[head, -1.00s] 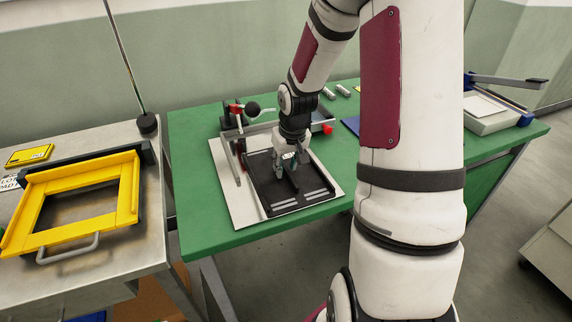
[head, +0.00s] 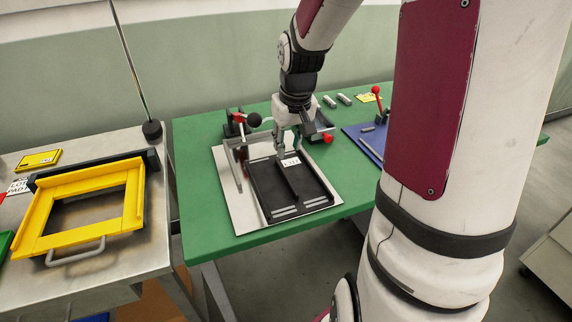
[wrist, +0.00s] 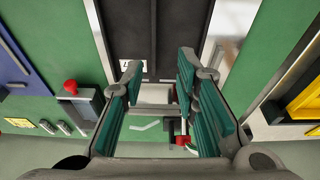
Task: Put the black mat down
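The black mat (head: 312,184), a dark tray-like piece with a raised bar along its middle and a small white label, lies flat on the pale plate (head: 240,218) on the green table. My gripper (head: 285,150) is just beyond the mat's far edge, near the label, seemingly above it. In the wrist view my gripper (wrist: 160,85) has its two teal-padded fingers spread, with nothing between them. The mat (wrist: 184,30) lies ahead of the fingertips at the top there. Whether a fingertip touches it cannot be told.
A blue board (head: 366,142) with a red-knobbed lever is to the right. A yellow frame (head: 130,200) sits on the left bench. The green table's front left is clear.

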